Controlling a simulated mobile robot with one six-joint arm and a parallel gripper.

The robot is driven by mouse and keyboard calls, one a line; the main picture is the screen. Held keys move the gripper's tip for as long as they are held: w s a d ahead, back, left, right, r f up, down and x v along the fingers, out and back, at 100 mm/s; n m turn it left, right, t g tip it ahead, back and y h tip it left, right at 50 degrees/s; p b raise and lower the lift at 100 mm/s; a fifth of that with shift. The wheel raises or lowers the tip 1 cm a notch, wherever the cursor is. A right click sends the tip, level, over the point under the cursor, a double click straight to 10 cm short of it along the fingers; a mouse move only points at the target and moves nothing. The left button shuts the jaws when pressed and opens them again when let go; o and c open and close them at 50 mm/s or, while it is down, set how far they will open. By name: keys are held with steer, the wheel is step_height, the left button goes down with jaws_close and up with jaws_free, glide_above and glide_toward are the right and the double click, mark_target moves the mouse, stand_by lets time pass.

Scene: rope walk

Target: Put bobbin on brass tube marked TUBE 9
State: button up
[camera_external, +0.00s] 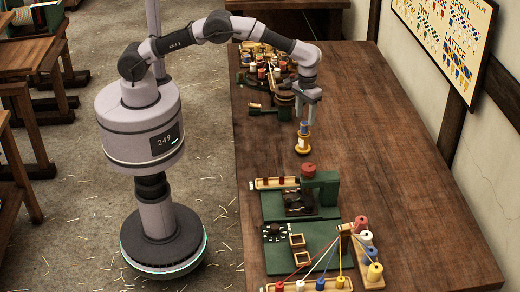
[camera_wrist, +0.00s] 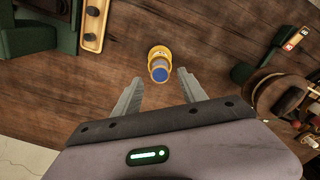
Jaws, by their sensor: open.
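A small upright piece with a blue top, a pale middle and a yellow base (camera_external: 302,148) stands on the wooden table, probably the bobbin; in the wrist view it shows its blue end (camera_wrist: 159,73) and yellow rim. My gripper (camera_external: 305,117) points down just above it, with the fingers apart. In the wrist view the two fingers of my gripper (camera_wrist: 158,80) lie left and right of the piece, with gaps on both sides, and nothing is held. No TUBE 9 marking is readable, so I cannot tell which part is that tube.
A green machine (camera_external: 325,190) with a dial and a rack of threaded bobbins (camera_external: 373,272) stands at the near end. Another bobbin-laden machine (camera_external: 270,70) stands behind my gripper, toward the far end. The table's right side (camera_external: 400,140) is clear.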

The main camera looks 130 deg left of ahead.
mark_target(305, 123)
steer(key=d+r+m+t+y+p, duration=0.15)
steer(key=d+r, duration=0.35)
steer(key=r, duration=0.5)
steer(key=d+r+m+p, duration=0.1)
steer(key=d+r+m, duration=0.3)
steer(key=r, duration=0.7)
steer(key=s+d+r+m+t, duration=0.1)
steer(key=s+d+r+m, duration=0.3)
steer(key=d, duration=0.3)
steer(key=s+d+r+m, duration=0.1)
steer(key=s+d+r, duration=0.3)
steer(key=s+d, duration=0.2)
steer(key=s+d+f+m+t, duration=0.1)
steer(key=s+d+m, duration=0.4)
steer(key=s, duration=0.4)
steer(key=s+d+f+m+t, duration=0.2)
steer(key=s+d+m, duration=0.2)
steer(key=s, duration=0.4)
steer(key=shift+s+d+m, duration=0.35)
steer(key=shift+d, duration=0.1)
steer(key=shift+f+y+b, duration=0.15)
steer(key=shift+y+b, duration=0.1)
steer(key=shift+b, duration=0.1)
step_height(305, 123, down, 9)
steer(key=b, duration=0.9)
steer(key=shift+f, duration=0.1)
